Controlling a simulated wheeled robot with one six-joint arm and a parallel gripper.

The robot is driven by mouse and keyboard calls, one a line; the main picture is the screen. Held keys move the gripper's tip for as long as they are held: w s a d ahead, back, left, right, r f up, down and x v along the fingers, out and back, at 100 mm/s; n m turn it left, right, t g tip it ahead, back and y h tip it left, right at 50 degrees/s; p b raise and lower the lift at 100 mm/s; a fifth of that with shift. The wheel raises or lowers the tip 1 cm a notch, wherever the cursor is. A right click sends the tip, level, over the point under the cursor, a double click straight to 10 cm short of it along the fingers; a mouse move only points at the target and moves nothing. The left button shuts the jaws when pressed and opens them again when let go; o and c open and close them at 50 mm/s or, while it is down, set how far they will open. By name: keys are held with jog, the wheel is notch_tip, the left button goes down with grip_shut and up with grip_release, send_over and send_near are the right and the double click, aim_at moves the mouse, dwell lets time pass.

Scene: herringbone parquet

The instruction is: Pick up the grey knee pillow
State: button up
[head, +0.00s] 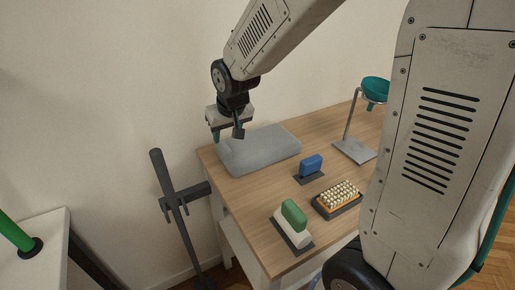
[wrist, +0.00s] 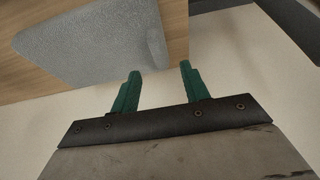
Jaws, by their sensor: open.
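The grey knee pillow (head: 260,150) lies on the wooden table, at its back left corner by the wall. It also shows in the wrist view (wrist: 95,45), at the upper left. My gripper (head: 227,136) is above the pillow's left end in the head view. In the wrist view my gripper's two green fingertips (wrist: 158,72) stand apart with nothing between them. They are beside the pillow's edge, over the pale area. I cannot tell how high they are above it.
The table (head: 245,194) also bears a blue-handled item (head: 311,165), a brush with pale bristles (head: 340,196), a green-and-white item (head: 293,222) and a metal stand (head: 355,151) with a teal funnel (head: 376,90). A black post (head: 180,215) stands left of the table.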

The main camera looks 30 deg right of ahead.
aim_at(225, 146)
jog(key=x, duration=0.6)
jog(key=shift+w+d+f, duration=0.15)
jog(key=shift+f, duration=0.15)
grip_shut()
jog(key=shift+r, duration=0.1)
dwell(1.0)
